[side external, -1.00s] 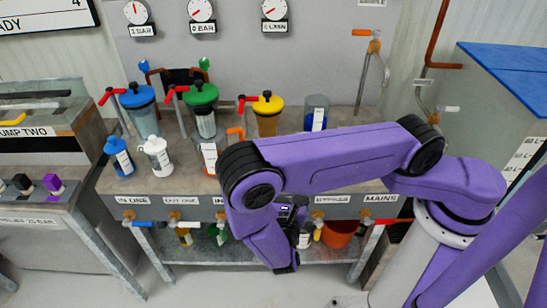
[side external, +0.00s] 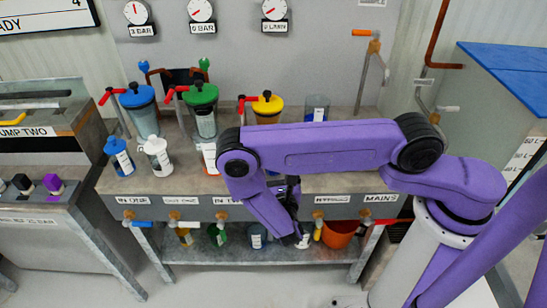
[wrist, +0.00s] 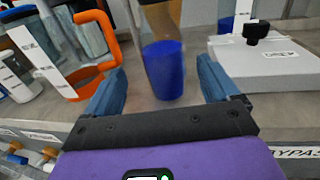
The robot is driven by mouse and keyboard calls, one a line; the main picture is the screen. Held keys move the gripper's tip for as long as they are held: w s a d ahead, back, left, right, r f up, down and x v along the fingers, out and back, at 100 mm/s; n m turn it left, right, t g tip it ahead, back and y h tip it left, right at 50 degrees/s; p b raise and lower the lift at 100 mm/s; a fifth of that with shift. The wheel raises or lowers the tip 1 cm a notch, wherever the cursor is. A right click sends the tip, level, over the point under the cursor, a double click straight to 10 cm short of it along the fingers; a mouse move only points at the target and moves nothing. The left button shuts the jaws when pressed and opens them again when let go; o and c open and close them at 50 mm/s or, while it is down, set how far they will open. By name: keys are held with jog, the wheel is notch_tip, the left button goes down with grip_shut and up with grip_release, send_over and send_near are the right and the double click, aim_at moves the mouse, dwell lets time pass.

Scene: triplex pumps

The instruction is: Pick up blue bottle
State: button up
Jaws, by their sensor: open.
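The blue bottle (side external: 119,157), with a blue cap and a white label, stands on the left part of the bench top in the side view. My gripper (wrist: 160,70) is open and empty, its two blue fingers pointing over the bench near its front edge. It is well to the right of the blue bottle. Between and beyond the fingers, the wrist view shows the blue lower part of a cylinder (wrist: 163,72), not that bottle. In the side view my own arm mostly hides the gripper.
A white bottle (side external: 157,157) stands right beside the blue bottle. Filter housings with blue (side external: 138,95), green (side external: 201,94) and yellow (side external: 267,104) lids stand behind. A jug with an orange handle (wrist: 110,40) is left of my fingers. Valves line the bench front.

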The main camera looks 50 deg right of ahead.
jog(key=shift+x, duration=3.55)
jog(key=shift+s+d, duration=0.1)
jog(key=shift+d, duration=0.05)
jog(key=c, duration=1.2)
